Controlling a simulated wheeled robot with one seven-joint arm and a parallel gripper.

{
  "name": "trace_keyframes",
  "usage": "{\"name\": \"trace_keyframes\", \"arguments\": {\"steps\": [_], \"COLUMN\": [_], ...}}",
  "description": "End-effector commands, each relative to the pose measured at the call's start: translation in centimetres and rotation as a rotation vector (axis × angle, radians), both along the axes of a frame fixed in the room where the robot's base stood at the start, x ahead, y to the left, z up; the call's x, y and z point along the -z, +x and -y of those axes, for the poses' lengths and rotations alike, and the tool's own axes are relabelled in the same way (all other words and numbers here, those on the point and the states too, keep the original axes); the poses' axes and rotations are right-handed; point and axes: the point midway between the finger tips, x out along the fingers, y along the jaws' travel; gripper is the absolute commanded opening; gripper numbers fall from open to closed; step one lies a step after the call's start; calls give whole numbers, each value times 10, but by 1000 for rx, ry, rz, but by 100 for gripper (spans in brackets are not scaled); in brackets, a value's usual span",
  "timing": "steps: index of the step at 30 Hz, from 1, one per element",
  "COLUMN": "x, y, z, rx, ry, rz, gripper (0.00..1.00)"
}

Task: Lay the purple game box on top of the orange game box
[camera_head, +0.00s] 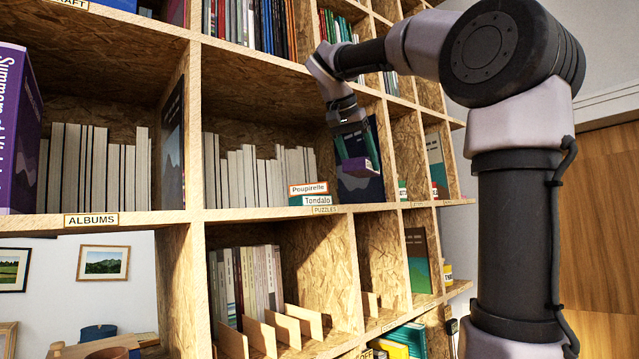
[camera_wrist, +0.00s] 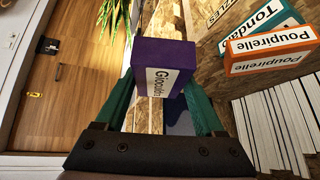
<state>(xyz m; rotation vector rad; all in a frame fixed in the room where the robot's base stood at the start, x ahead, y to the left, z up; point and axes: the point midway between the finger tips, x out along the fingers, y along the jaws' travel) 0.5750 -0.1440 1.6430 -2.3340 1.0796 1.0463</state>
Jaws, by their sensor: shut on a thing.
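The purple game box (camera_head: 358,167) is held in my gripper (camera_head: 353,146) in front of the shelf wall, to the right of the stacked boxes. In the wrist view the purple box (camera_wrist: 178,54), with a white label, sits between the two green fingers of my gripper (camera_wrist: 163,85). The orange game box (camera_head: 309,188), marked Poupirelle, lies flat on top of a teal box (camera_head: 312,200) marked Tondalo, above the PUZZLES label. The wrist view also shows the orange box (camera_wrist: 272,47) apart from the purple one, to its right. Its top face looks bare.
Pale books (camera_head: 255,175) stand left of and behind the stack. A dark blue upright box (camera_head: 362,190) stands behind the purple box. An upright shelf divider (camera_head: 330,245) and wooden slots (camera_head: 283,327) are below. A plant (camera_wrist: 112,18) shows in the wrist view.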

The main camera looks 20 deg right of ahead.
Motion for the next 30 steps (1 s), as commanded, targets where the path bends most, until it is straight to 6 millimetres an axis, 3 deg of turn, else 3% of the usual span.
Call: {"name": "trace_keyframes", "arguments": {"steps": [1, 6, 12, 17, 30], "x": [-4, -8, -9, -8, -8], "y": [-6, -30, -54, -53, 43], "z": [-27, -104, -157, -167, -122], "rx": [-66, -262, -400, -436, -436], "ry": [7, 19, 20, 21, 20], "rz": [-1, -25, -45, -54, -53], "gripper": [8, 8, 8, 8, 8]}}
